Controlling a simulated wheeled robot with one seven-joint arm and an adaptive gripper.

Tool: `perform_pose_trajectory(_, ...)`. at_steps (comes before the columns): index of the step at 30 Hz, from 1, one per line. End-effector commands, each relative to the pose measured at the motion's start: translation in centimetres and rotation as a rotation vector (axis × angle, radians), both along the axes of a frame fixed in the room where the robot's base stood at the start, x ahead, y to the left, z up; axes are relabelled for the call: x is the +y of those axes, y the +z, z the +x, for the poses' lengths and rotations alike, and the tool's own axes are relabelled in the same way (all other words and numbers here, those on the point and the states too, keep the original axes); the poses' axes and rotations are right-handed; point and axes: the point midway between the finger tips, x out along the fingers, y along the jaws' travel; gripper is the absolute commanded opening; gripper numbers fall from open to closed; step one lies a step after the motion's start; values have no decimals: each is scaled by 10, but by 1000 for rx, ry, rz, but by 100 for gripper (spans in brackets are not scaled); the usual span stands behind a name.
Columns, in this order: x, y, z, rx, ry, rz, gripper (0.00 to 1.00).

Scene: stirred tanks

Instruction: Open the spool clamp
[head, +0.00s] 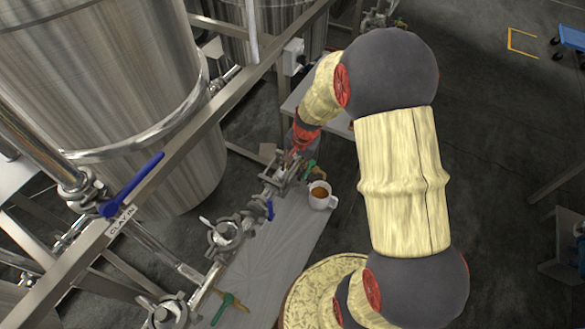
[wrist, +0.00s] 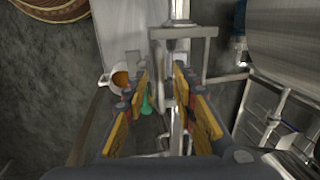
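Several metal clamps join the pipe fittings in the head view. One clamp (head: 223,235) with a wing-like handle sits over the grey shelf, and another (head: 168,312) is at the bottom edge. I cannot tell which is the spool clamp. My gripper (head: 294,150) is at the far end of the pipe run, by the metal fittings (head: 275,180). In the wrist view my gripper (wrist: 160,88) has its two yellow-padded fingers apart, with a visible gap. A metal pipe (wrist: 177,125) shows between them, nearer the right finger. Contact cannot be told.
A white mug (head: 322,196) of brown liquid stands on the grey shelf (head: 285,235), right of the fittings. Green (head: 230,302) and blue (head: 270,210) valve handles stick out. A large steel tank (head: 110,90) and a metal rail (head: 185,120) stand to the left.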

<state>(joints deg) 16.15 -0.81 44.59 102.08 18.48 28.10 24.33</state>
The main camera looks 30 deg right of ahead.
Motion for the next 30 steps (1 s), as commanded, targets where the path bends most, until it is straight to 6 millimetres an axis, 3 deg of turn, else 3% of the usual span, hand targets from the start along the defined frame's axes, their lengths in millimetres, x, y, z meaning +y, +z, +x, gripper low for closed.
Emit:
perform_pose_trajectory(9,1,-5,1,0,0,0,27)
perform_pose_trajectory(23,1,-5,1,0,1,0,1)
perform_pose_trajectory(30,1,-5,1,-1,1,-1,0)
